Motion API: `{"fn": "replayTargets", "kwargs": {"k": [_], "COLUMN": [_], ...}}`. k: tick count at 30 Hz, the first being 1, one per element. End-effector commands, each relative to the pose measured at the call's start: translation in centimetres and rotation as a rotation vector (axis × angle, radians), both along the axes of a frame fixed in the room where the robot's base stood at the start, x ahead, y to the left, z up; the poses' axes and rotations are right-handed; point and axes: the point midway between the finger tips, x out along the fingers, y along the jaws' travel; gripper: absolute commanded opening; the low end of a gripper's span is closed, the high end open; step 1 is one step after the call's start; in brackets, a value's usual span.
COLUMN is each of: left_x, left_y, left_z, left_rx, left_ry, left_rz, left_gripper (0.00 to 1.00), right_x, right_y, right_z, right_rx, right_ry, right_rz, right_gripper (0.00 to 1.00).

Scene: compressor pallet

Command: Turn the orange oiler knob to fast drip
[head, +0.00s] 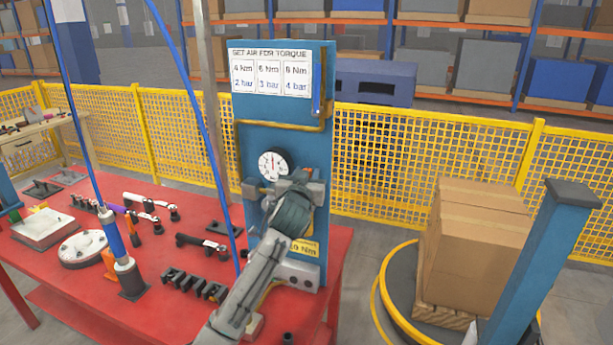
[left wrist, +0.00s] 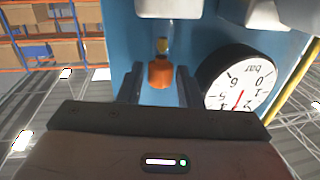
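The orange oiler knob (left wrist: 160,74) shows in the left wrist view, below a small clear glass with amber in it on the blue panel (left wrist: 118,30). My left gripper (left wrist: 160,67) is open, with one dark finger on each side of the knob. A narrow gap seems to show on both sides; whether either finger touches it I cannot tell. In the head view my left arm reaches up to the blue panel (head: 285,139), and its wrist hides the knob and fingers. My right gripper is in neither view.
A round pressure gauge (head: 273,163) sits beside the knob, close to the right finger in the left wrist view (left wrist: 240,85). A torque sign (head: 270,72) tops the panel. Tools crowd the red table (head: 60,268). Blue hoses (head: 200,110) hang left. Cartons (head: 478,250) stand right.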

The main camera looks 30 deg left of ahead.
Motion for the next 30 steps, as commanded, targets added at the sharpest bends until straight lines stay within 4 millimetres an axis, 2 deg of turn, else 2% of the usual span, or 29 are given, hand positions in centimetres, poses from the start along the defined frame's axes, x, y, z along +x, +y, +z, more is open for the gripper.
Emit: {"fn": "replayTargets", "kwargs": {"k": [7, 10, 22, 27, 30], "left_x": [-0.2, -0.9, -7.9, -9.5, -9.9], "left_y": [-0.1, -0.4, -3.4, -4.1, -4.2], "left_z": [-0.1, -0.3, -0.3, -0.1, -0.1], "left_rx": [0.000, -0.001, 0.000, -0.001, 0.000], "left_ry": [0.000, 0.000, -0.002, -0.001, 0.000], "left_rz": [-0.001, -0.001, -0.002, -0.001, -0.001], "left_gripper": [0.32, 0.32, 0.32, 0.32, 0.32], "right_x": [0.0, 0.0, 0.0, 0.0, 0.0], "right_y": [-0.1, -0.1, 0.2, 0.4, 0.5], "right_z": [-0.1, -0.6, -3.4, -3.8, -3.8], "right_rx": [-0.001, -0.001, 0.002, 0.004, 0.005], "right_ry": [0.000, 0.000, 0.000, 0.000, 0.000], "right_rz": [0.000, 0.000, -0.001, -0.002, -0.001], "right_gripper": [0.36, 0.36, 0.36, 0.36, 0.36]}}
